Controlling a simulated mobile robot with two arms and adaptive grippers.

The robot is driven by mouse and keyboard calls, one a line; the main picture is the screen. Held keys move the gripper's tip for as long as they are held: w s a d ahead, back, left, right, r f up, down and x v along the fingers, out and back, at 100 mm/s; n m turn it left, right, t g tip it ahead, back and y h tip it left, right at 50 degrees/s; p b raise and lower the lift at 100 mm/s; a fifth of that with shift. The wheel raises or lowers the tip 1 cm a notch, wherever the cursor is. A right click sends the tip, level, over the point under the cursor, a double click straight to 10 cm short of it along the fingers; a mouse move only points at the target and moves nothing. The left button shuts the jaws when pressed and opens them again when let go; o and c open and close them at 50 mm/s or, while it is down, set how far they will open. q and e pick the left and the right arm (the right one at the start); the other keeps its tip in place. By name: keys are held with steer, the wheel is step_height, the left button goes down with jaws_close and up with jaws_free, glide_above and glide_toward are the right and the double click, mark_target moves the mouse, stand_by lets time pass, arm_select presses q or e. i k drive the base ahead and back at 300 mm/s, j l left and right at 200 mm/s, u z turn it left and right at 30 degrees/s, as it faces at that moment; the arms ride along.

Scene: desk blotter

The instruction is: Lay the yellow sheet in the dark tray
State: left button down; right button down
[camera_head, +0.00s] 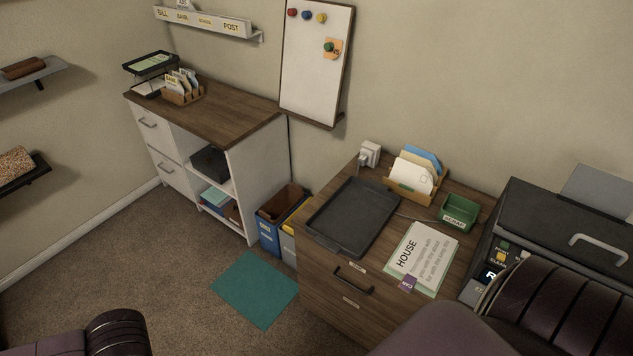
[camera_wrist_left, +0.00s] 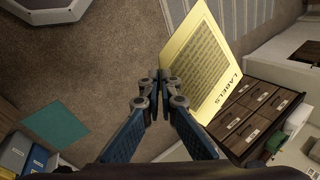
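The yellow sheet (camera_wrist_left: 208,62), printed with lines and the word LABELS, shows only in the left wrist view. My left gripper (camera_wrist_left: 166,78) is shut on its left edge, and the sheet extends up and right from the fingertips, above the floor and a drawer unit. The dark tray (camera_head: 352,215) lies empty on the wooden top of the low cabinet in the head view. It is not clearly seen in the left wrist view. Neither gripper shows in the head view; my right gripper is out of sight.
A HOUSE sheet (camera_head: 424,258) lies right of the tray. A green box (camera_head: 459,212), a letter holder (camera_head: 412,178) and a white plug (camera_head: 369,154) stand behind. A printer (camera_head: 560,230) is at far right. A teal mat (camera_head: 255,289) lies on the floor near bins (camera_head: 282,215).

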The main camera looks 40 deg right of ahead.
mark_target(353, 216)
steer(key=i+j+z, duration=0.25)
steer(key=i, duration=0.25)
steer(key=i+j+z, duration=0.25)
steer(key=i, duration=0.25)
steer(key=i+j+z, duration=0.25)
steer(key=i, duration=0.2)
steer(key=i+j+z, duration=0.1)
steer(key=z, duration=0.4)
steer(key=i+j+z, duration=0.2)
steer(key=z, duration=0.25)
steer(key=i+j+z, duration=0.2)
steer(key=z, duration=0.3)
steer(key=i+j+z, duration=0.1)
steer(key=j+z, duration=0.2)
steer(key=z, duration=0.2)
steer(key=i+j+z, duration=0.15)
steer(key=z, duration=0.25)
steer(key=j+z, duration=0.35)
steer(key=i+j+z, duration=0.1)
steer(key=j+z, duration=0.65)
